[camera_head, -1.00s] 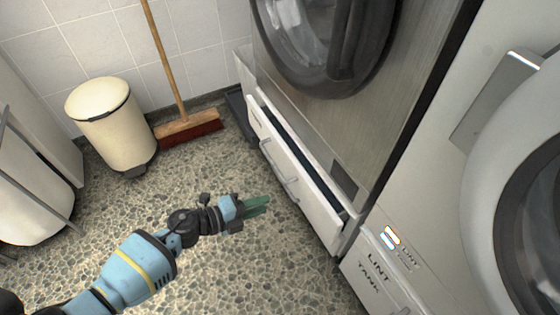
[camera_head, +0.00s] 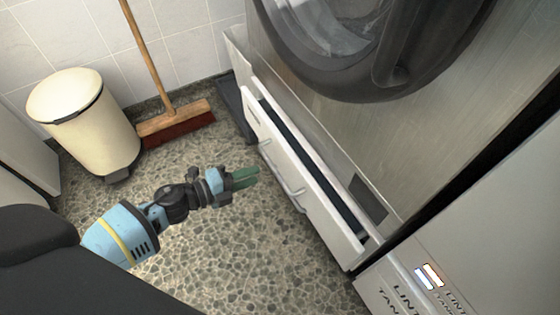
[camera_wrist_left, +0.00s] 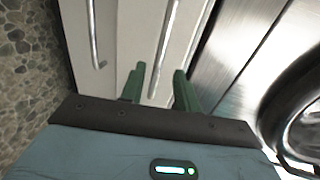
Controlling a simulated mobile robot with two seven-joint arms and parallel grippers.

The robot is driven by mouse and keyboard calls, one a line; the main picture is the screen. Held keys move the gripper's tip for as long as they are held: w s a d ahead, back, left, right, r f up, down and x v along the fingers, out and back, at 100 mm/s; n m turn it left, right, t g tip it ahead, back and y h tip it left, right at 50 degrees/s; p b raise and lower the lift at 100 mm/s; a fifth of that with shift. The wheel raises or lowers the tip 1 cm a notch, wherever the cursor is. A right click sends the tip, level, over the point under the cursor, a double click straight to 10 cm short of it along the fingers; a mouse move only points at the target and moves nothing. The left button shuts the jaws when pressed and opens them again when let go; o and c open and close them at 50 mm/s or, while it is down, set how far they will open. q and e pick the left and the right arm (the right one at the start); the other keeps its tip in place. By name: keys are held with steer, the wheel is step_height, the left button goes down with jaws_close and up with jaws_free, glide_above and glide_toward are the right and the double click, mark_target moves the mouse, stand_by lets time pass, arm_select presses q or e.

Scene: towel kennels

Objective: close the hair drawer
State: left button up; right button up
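The hair drawer (camera_head: 318,205) is the white drawer low under the steel machine. It stands partly pulled out, with a dark gap along its top edge. Its metal handle (camera_head: 284,182) is on the front face. My left gripper (camera_head: 250,177) is in front of that face, just left of the handle in the head view, with its green fingers pointing at the drawer. In the left wrist view the fingers (camera_wrist_left: 160,88) are apart with nothing held between them. Metal bars (camera_wrist_left: 164,50) on white fronts show beyond them. My right gripper is not in view.
The steel machine (camera_head: 330,130) with a round dark door rises above the drawer. A lint tank front (camera_head: 395,285) is at the lower right. A cream bin (camera_head: 85,125) and a broom (camera_head: 175,122) stand by the tiled wall. The speckled floor before the drawer is clear.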

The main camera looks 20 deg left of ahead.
mark_target(274, 167)
arm_select(q)
steer(key=shift+b+x, duration=1.55)
steer(key=shift+x, duration=2.4)
steer(key=shift+a+r, duration=0.1)
steer(key=c, duration=0.6)
jaws_close()
